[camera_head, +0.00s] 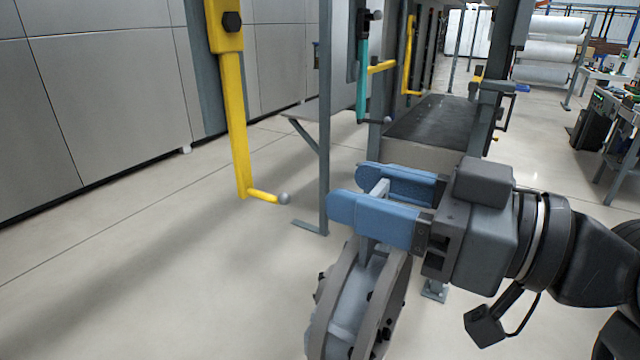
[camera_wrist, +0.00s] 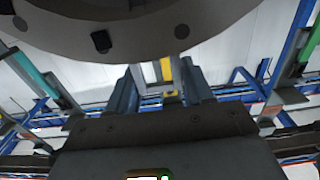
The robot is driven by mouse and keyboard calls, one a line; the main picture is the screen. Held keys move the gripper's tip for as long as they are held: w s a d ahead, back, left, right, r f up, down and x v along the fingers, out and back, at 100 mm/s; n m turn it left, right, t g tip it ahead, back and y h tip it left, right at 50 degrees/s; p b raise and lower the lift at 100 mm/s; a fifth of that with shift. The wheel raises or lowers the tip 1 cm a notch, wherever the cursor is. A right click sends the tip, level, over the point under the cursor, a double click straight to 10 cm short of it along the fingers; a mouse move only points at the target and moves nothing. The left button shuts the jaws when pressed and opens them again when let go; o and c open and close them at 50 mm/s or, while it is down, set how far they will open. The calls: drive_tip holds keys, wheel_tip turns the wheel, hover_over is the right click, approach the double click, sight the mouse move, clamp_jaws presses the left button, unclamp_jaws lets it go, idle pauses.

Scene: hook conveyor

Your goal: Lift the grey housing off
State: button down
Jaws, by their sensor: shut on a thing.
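The grey housing (camera_head: 358,305) is a round, thick-rimmed part with dark bolts, in the lower middle of the head view. An upright tab at its top stands between the blue fingers of my gripper (camera_head: 378,198), which is shut on it. The housing hangs below the fingers, its lower end cut off by the picture edge. In the wrist view the housing (camera_wrist: 140,22) fills the top as a dark curved rim, and my gripper (camera_wrist: 158,75) shows below it. A yellow hook (camera_head: 262,195) hangs to the left, apart from the housing, with nothing on it.
A teal hook (camera_head: 363,85) and another yellow hook (camera_head: 410,70) hang farther back. A grey post (camera_head: 323,130) stands close behind the gripper. A dark conveyor bed (camera_head: 432,122) lies behind. Open floor (camera_head: 150,270) spreads at the left.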

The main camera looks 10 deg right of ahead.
drive_tip(key=shift+s+d, duration=0.4)
drive_tip(key=shift+d, duration=0.15)
drive_tip(key=shift+s+d+r, duration=0.25)
drive_tip(key=p+v, duration=0.2)
drive_tip(key=p, duration=0.1)
drive_tip(key=shift+s+d, duration=0.1)
drive_tip(key=shift+s+d+f+b, duration=0.1)
drive_tip(key=shift+d+f+b, duration=0.05)
drive_tip(key=shift+f+b, duration=0.8)
drive_tip(key=shift+d, duration=0.1)
drive_tip(key=p+v, duration=0.3)
drive_tip(key=v, duration=0.3)
drive_tip(key=shift+s, duration=0.15)
drive_tip(key=shift+d, duration=0.2)
